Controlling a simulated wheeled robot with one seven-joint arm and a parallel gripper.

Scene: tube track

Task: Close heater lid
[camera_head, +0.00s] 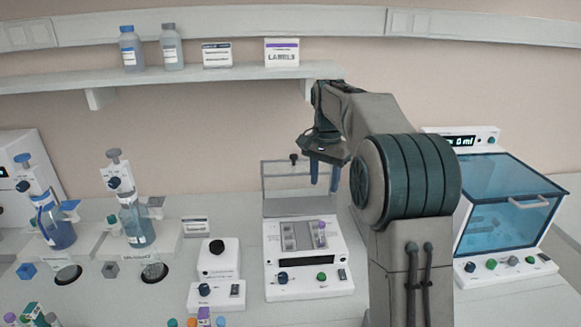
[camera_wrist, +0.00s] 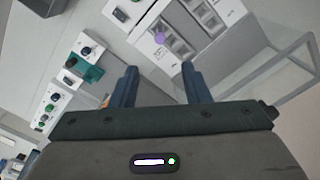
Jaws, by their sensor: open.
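The heater (camera_head: 310,268) is a white box on the bench with a grey block on top; it also shows in the wrist view (camera_wrist: 128,12). A purple-capped tube (camera_head: 321,228) sits at the right of its block. The clear heater lid (camera_head: 285,184) stands raised at the back, with a dark knob (camera_head: 294,158) on its top edge. The lid shows at the right of the wrist view (camera_wrist: 262,82). My gripper (camera_head: 323,178) is open and empty, its blue fingers pointing down near the lid's upper right. It also shows in the wrist view (camera_wrist: 160,85).
A device with a blue clear cover (camera_head: 508,195) stands to the right, behind my arm. A small white device with a black knob (camera_head: 216,262) is left of the heater. Bottles with pumps (camera_head: 136,222) stand further left. A shelf (camera_head: 200,78) runs above.

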